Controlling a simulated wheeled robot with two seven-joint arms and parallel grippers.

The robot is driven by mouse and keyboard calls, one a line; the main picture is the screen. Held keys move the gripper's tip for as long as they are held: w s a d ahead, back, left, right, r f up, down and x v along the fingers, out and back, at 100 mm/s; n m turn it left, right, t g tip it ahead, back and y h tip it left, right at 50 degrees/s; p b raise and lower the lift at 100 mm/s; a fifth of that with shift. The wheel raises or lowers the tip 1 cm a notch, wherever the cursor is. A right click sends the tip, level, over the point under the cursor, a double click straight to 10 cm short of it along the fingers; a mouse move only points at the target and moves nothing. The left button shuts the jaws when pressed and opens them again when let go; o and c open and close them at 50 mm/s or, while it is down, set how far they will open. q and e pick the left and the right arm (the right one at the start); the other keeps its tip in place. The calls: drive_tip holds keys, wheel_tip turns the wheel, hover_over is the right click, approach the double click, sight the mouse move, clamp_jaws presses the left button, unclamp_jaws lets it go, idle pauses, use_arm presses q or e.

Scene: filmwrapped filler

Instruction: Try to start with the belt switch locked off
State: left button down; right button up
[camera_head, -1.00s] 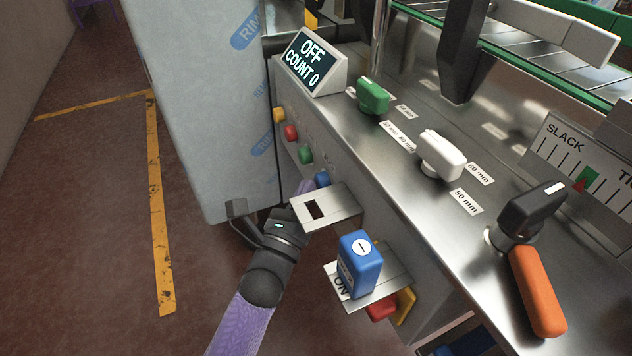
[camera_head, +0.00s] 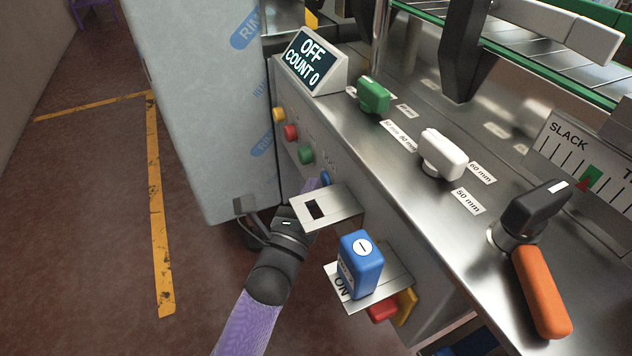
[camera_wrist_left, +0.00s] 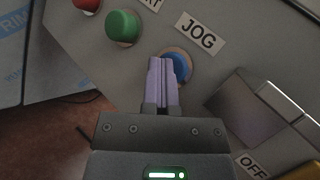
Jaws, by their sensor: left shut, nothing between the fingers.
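The display (camera_head: 312,62) reads OFF and COUNT 0. A blue switch block (camera_head: 360,264) marked with a bar in a circle stands upright on the lower metal plate (camera_head: 393,275) marked ON. The upper metal plate (camera_head: 340,208) has an empty dark slot. In the left wrist view an OFF label (camera_wrist_left: 251,165) shows near a metal bracket. My left gripper (camera_head: 313,187) is shut and empty at the panel's front face. In the left wrist view its purple fingertips (camera_wrist_left: 163,64) are at the blue JOG button (camera_wrist_left: 180,66), partly covering it; contact is unclear. My right gripper is out of view.
Green (camera_head: 306,155), red (camera_head: 291,132) and yellow (camera_head: 279,114) buttons line the front panel. A red knob (camera_head: 382,311) sits below the ON plate. Green (camera_head: 373,95), white (camera_head: 441,154) and black-orange (camera_head: 540,292) handles are on top. A wrapped cabinet (camera_head: 208,120) stands at left.

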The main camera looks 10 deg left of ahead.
use_arm(q)
drive_tip(key=shift+a, duration=0.1)
drive_tip(key=shift+s+a+p, duration=0.55)
drive_tip(key=shift+s+a, duration=0.15)
drive_tip(key=shift+a, duration=0.25)
drive_tip(key=s+a, duration=0.1)
drive_tip(key=a, duration=0.1)
drive_tip(key=s+a+p, duration=0.1)
drive_tip(key=a, duration=0.1)
drive_tip(key=shift+s, duration=0.4)
idle(0.5)
